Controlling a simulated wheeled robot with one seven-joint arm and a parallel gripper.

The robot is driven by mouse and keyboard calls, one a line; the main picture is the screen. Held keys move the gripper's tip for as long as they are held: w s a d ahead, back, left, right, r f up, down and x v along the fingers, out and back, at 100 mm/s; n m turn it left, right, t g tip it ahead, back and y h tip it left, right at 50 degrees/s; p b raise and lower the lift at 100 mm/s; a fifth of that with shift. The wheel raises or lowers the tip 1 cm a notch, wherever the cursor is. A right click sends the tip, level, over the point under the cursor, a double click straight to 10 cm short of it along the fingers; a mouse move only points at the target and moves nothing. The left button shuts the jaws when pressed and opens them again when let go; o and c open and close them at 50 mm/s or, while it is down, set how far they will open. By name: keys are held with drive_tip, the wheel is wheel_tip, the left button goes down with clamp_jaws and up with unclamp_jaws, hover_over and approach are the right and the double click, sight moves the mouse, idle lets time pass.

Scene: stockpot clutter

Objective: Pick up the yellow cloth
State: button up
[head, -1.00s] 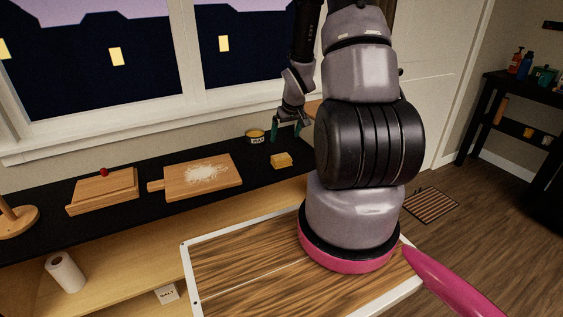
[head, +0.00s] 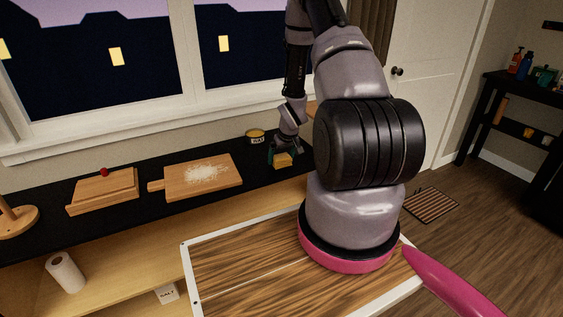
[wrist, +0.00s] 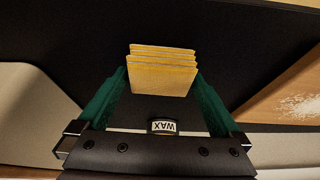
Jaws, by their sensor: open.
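The yellow cloth (head: 283,161) is a small folded stack lying on the black counter, partly behind my gripper's fingers in the head view. In the wrist view the folded yellow cloth (wrist: 162,72) shows its layered edges between the green fingertips. My gripper (head: 282,156) is lowered at the cloth. In the wrist view my gripper (wrist: 160,88) is open, with one finger on each side of the cloth. Small dark gaps appear to show at the sides; whether a finger touches it I cannot tell.
A tin marked WAX (wrist: 163,127) stands close to the cloth; it also shows in the head view (head: 256,136). A floury cutting board (head: 203,177) lies to the left. A wooden block with a red knob (head: 103,190) sits farther left.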

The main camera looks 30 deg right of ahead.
sight(281, 156)
drive_tip(key=shift+f, duration=0.15)
drive_tip(key=c, duration=1)
wheel_tip(281, 156, up, 10)
drive_tip(key=shift+r, duration=0.1)
